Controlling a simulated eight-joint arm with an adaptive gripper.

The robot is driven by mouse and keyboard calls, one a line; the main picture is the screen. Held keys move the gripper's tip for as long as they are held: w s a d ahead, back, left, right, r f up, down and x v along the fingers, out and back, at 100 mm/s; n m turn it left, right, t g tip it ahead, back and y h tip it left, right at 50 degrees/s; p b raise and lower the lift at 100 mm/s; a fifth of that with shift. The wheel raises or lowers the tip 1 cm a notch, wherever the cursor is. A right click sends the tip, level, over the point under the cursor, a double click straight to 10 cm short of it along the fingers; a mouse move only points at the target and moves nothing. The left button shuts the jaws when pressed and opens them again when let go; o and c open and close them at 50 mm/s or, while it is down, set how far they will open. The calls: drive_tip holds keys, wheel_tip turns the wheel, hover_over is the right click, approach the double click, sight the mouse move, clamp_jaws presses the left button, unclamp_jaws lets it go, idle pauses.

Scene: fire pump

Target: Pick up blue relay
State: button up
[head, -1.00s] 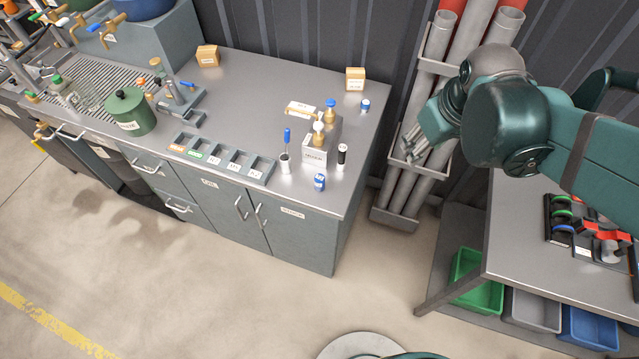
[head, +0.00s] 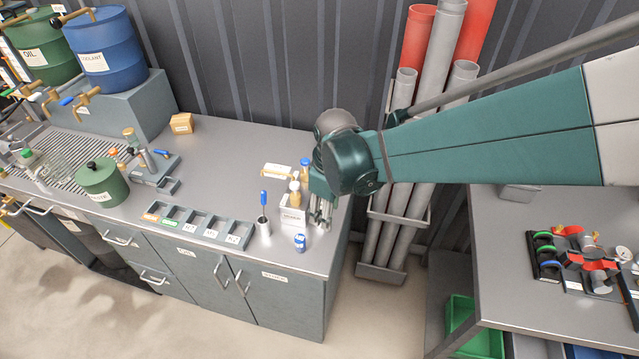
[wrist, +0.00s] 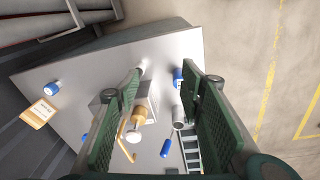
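Two small blue cylinders with white labels could be the blue relay; I cannot read the labels. One (head: 300,242) stands near the bench's front edge, and in the wrist view it (wrist: 177,77) shows beside the right fingertip. My gripper (head: 320,212) points down over the bench's right end, behind and right of the front cylinder. In the wrist view my gripper (wrist: 160,80) is open, with no blue cylinder held between its fingers.
A compartment tray (head: 200,228) lies farther left. A cardboard box (wrist: 40,112) stands near the back. Pipes (head: 400,190) stand right of the bench.

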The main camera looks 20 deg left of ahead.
sight(299, 238)
drive_tip(key=a+f+n, duration=0.1)
drive_tip(key=a+f, duration=0.1)
drive_tip(key=s+a+f+n, duration=0.1)
drive_tip(key=a+f, duration=0.2)
drive_tip(key=s+a+f+n+g+b, duration=0.1)
drive_tip(key=a+f, duration=0.1)
drive_tip(key=a, duration=0.1)
drive_tip(key=shift+s+f+h, duration=0.15)
drive_tip(key=shift+f+h, duration=0.15)
drive_tip(key=shift+f, duration=0.05)
drive_tip(key=shift+f, duration=0.1)
drive_tip(key=shift+f, duration=1.2)
drive_tip(key=shift+f, duration=0.1)
drive_tip(key=shift+f, duration=2.5)
drive_tip(key=c, duration=1)
